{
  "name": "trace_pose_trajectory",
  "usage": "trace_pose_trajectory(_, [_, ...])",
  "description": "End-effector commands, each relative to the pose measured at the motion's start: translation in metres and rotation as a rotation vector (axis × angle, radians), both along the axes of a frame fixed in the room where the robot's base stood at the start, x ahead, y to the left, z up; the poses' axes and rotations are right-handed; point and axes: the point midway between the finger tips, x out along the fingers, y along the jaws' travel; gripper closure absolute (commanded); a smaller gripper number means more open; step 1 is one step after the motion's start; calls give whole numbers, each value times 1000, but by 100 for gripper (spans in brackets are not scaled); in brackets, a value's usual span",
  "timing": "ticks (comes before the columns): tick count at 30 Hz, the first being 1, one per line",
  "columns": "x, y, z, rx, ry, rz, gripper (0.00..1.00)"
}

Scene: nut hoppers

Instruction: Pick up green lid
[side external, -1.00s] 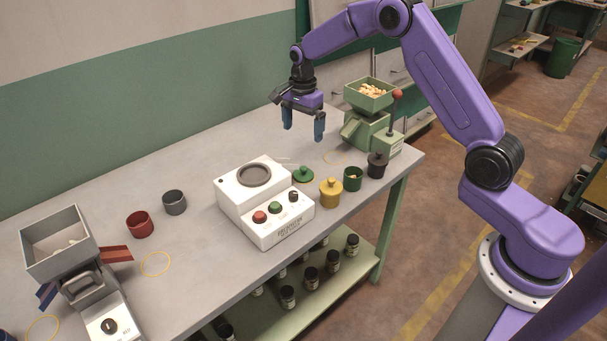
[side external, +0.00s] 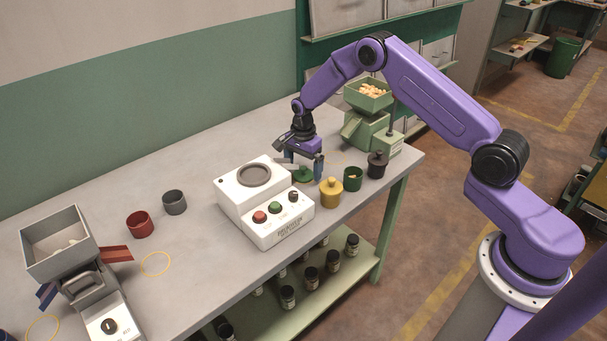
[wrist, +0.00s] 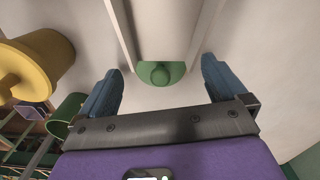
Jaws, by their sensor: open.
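The green lid (side external: 304,174) lies on the bench beside the white machine, a low disc with a round knob. In the wrist view the lid (wrist: 161,72) shows ahead, between the two finger lines. My gripper (side external: 304,170) is open and low over the lid, its blue fingertips on either side of it. In the wrist view my gripper (wrist: 162,88) holds nothing between its fingers. Part of the lid is hidden by the fingers in the side view.
The white machine (side external: 233,190) is close on the left. The green hopper (side external: 368,130) stands behind right.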

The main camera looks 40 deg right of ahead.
Motion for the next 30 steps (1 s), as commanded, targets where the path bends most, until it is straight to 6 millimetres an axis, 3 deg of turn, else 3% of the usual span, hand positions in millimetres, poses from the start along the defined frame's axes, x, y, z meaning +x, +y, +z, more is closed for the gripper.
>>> trace_pose_trajectory(4, [0, 0, -10, 0, -1, 0, 1])
trace_pose_trajectory(11, [0, 0, -11, 0, -1, 0, 1])
trace_pose_trajectory(15, [0, 0, -11, 0, -1, 0, 47])
trace_pose_trajectory(17, [0, 0, -11, 0, -1, 0, 61])
trace_pose_trajectory(30, [1, 0, -3, 0, -2, 0, 61])
